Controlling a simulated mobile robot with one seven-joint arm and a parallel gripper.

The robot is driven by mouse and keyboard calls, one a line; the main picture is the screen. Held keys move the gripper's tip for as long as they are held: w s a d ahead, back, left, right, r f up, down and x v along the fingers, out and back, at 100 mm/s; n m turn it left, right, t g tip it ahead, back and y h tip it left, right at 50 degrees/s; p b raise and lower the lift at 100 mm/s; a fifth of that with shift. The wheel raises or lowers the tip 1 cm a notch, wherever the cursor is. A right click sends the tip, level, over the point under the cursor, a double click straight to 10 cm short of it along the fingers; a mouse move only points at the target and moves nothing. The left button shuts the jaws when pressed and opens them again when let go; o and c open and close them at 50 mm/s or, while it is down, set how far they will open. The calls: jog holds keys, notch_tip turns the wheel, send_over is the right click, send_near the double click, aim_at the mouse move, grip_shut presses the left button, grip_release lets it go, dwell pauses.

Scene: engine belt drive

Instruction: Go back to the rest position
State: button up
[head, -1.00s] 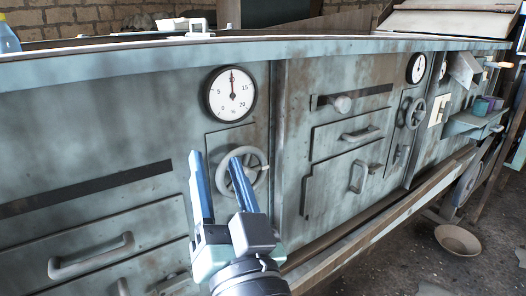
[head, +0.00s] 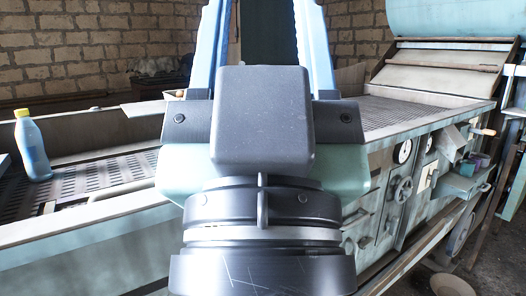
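My gripper (head: 262,20) stands upright, large and close in the middle of the head view. Its two blue fingers point up and are spread wide apart, with their tips at or past the top edge. Nothing shows between them but the dark panel behind. The gripper is clear of the machine's front. The handwheel (head: 403,190) on the machine is at the right, well apart from the gripper. My gripper and wrist hide the middle of the machine.
A long blue-grey machine (head: 440,135) with an open slatted top runs across the view. A bottle with a yellow cap (head: 32,150) stands on it at the left. A blue-purple box (head: 475,165) sits on a side shelf at the right. A bowl (head: 452,284) lies on the floor.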

notch_tip(320, 180, up, 19)
jog(key=p, duration=1.6)
